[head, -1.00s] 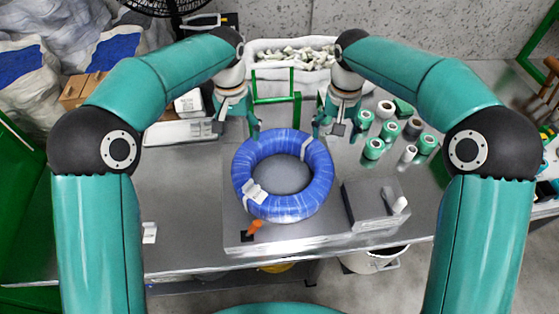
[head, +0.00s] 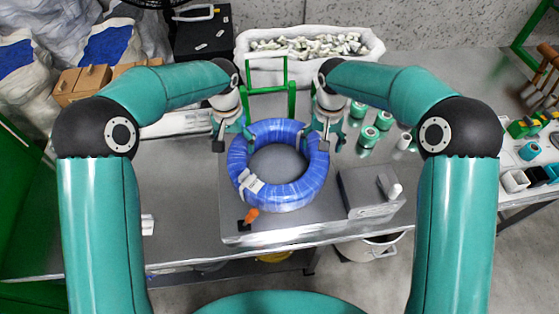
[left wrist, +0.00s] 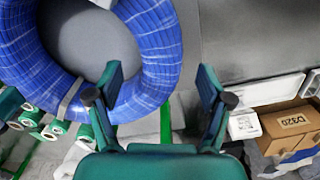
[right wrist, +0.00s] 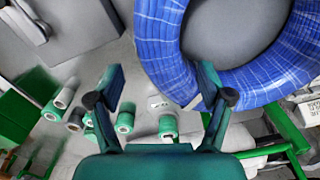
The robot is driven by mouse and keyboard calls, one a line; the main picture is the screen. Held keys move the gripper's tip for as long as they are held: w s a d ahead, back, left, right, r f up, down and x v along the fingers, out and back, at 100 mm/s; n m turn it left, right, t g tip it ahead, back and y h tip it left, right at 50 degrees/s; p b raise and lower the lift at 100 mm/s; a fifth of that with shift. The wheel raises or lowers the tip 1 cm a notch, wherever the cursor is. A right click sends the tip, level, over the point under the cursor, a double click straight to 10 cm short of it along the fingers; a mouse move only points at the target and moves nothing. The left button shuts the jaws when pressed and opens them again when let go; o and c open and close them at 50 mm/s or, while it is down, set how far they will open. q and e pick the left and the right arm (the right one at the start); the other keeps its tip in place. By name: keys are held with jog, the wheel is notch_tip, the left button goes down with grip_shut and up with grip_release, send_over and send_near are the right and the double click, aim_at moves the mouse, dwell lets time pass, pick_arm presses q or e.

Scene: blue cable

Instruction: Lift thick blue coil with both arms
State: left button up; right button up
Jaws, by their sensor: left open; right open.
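The thick blue coil (head: 308,180) lies flat on a raised grey plate (head: 232,222) on the workbench, with white bands and a white label on it. My left gripper (head: 232,140) is open at the coil's far left edge. My right gripper (head: 326,142) is open at the coil's far right edge. In the right wrist view the coil (right wrist: 165,50) reaches close to the right-hand finger of that gripper (right wrist: 160,80). Contact cannot be told.
A grey block (head: 362,190) with a white-ended tool sits right of the coil. An orange item (head: 251,215) lies at the plate's front. Green and white spools (head: 369,136) stand at right. A green frame (head: 291,100) and a white bin (head: 370,52) stand behind.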

aim_at(236, 153)
pick_arm(q)
notch_tip(236, 153, down, 8)
pick_arm(e)
notch_tip(236, 153, down, 8)
pick_arm(q)
grip_shut()
pick_arm(e)
grip_shut()
pick_arm(q)
jog(key=shift+w+r, duration=0.1)
jog(key=shift+r, duration=0.15)
pick_arm(e)
jog(key=shift+w+r, duration=0.15)
jog(key=shift+r, duration=0.1)
